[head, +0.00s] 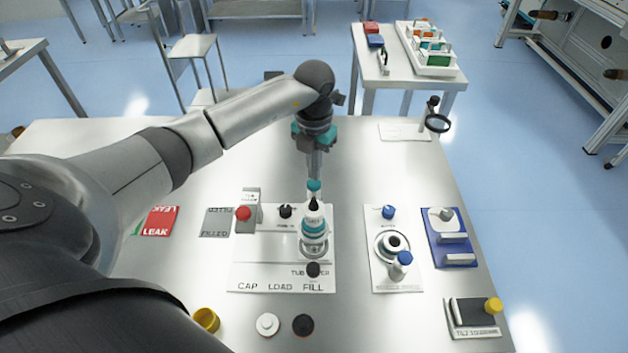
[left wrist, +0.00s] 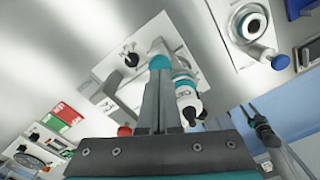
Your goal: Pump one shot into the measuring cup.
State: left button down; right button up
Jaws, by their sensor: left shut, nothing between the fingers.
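A white pump bottle (head: 314,228) with teal bands and a dark top stands on the white plate (head: 262,278) lettered CAP, LOAD and FILL. The bottle also shows just right of my fingers in the left wrist view (left wrist: 184,90). My left gripper (head: 315,180) points down from above, its teal fingertips shut and empty close over the bottle top. I cannot tell whether they touch it. In the left wrist view its fingers (left wrist: 160,64) are together. I cannot clearly make out a measuring cup; a ringed base (head: 314,252) lies under the bottle. My right gripper is not in view.
A red button (head: 243,213) and a black knob (head: 286,211) flank the bottle on the left. Right of it are a ringed station (head: 392,243) with blue knobs and a blue tray (head: 452,240). A yellow cup (head: 206,319) and two round caps lie in front.

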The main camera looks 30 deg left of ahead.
aim_at(314, 183)
pick_arm(q)
jog(key=shift+f, duration=0.25)
jog(key=shift+f+b, duration=1.45)
jog(key=shift+f, duration=0.2)
jog(key=shift+r, duration=0.15)
jog(key=shift+r+p, duration=1.6)
jog(key=shift+r, duration=0.15)
notch_tip(314, 183, up, 6)
jog(key=p, duration=0.4)
jog(key=shift+p, duration=0.4)
